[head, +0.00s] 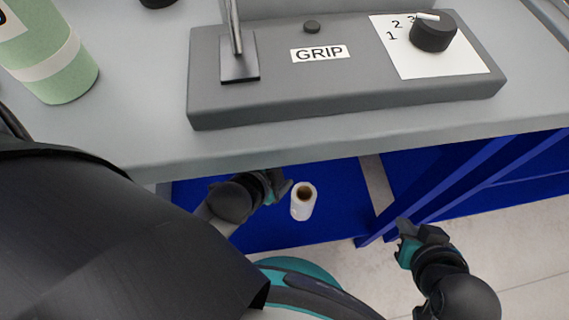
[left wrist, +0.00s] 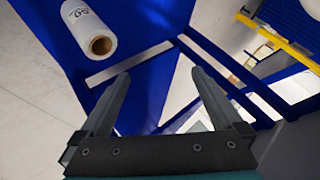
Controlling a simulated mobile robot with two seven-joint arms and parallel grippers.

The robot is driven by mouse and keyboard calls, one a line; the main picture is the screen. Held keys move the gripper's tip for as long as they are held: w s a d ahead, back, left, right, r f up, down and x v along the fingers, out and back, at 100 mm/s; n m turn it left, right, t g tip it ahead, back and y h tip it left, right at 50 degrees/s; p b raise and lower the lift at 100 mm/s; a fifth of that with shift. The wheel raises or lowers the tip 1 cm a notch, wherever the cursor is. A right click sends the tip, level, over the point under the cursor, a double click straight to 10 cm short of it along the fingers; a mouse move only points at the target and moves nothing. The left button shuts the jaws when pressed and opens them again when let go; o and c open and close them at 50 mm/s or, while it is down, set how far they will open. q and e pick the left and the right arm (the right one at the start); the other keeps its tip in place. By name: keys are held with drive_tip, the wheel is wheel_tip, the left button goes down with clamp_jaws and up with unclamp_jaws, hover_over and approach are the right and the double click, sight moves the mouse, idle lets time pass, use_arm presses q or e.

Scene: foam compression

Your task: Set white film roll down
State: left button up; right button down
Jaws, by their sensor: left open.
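The grey table (head: 150,135) overhangs the shelf. On it stand a grey machine base (head: 340,90) labelled GRIP, with a black knob (head: 433,32), and a green roll (head: 55,60) at the left. Blue frame bars (head: 455,180) stand between the shelf and my right gripper.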

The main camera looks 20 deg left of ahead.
use_arm(q)
drive_tip(key=s+d+r+n+g+h, duration=0.1)
drive_tip(key=s+d+r+n+g, duration=0.1)
drive_tip(key=r+n, duration=0.4)
drive_tip(key=s+d+n, duration=0.1)
drive_tip(key=s+n, duration=0.1)
drive_tip(key=shift+n, duration=0.3)
drive_tip(key=shift+p, duration=0.6)
use_arm(e)
drive_tip(key=shift+d+f, duration=0.1)
